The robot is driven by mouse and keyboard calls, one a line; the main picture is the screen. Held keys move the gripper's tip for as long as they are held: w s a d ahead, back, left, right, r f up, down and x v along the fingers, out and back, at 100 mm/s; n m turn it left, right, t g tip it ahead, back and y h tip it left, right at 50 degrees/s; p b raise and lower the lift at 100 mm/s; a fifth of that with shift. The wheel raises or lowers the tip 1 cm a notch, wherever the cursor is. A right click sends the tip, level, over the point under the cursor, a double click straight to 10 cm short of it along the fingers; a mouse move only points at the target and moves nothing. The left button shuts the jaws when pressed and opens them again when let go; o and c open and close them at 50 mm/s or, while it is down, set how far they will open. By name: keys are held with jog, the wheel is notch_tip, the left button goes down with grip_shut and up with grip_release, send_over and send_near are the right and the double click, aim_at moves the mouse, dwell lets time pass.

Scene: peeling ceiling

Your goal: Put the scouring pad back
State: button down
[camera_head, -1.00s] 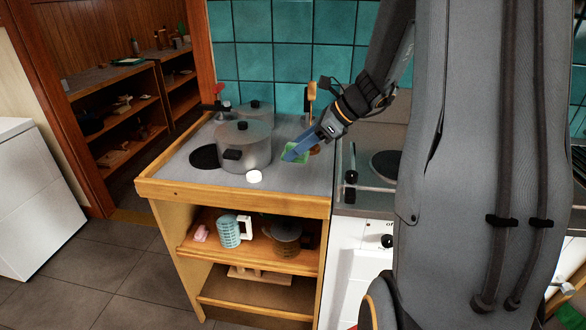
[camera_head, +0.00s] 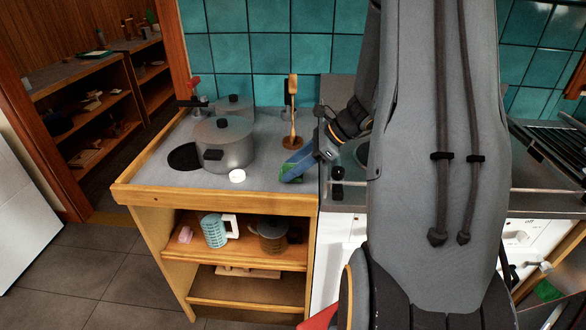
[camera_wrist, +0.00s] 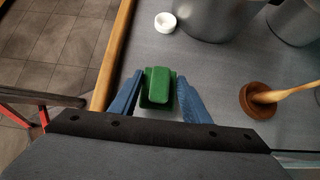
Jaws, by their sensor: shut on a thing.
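A green scouring pad (camera_wrist: 158,86) sits between the blue fingers of my gripper (camera_wrist: 159,79) in the wrist view. A darker green part shows beneath its front end. In the head view my gripper (camera_head: 290,170) is near the right front of the grey counter, angled down, shut on the pad. The pad (camera_head: 288,178) is mostly covered by the fingers there. I cannot tell whether it touches the counter.
A wooden brush on a round base (camera_head: 292,142) stands behind my gripper. A white round container (camera_head: 237,175) and a metal pot (camera_head: 222,148) are to the left. A mug (camera_head: 214,231) and a pink item (camera_head: 185,234) are on the shelf below.

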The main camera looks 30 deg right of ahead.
jog(key=shift+f, duration=0.55)
jog(key=shift+f, duration=0.15)
jog(key=c, duration=1)
grip_release()
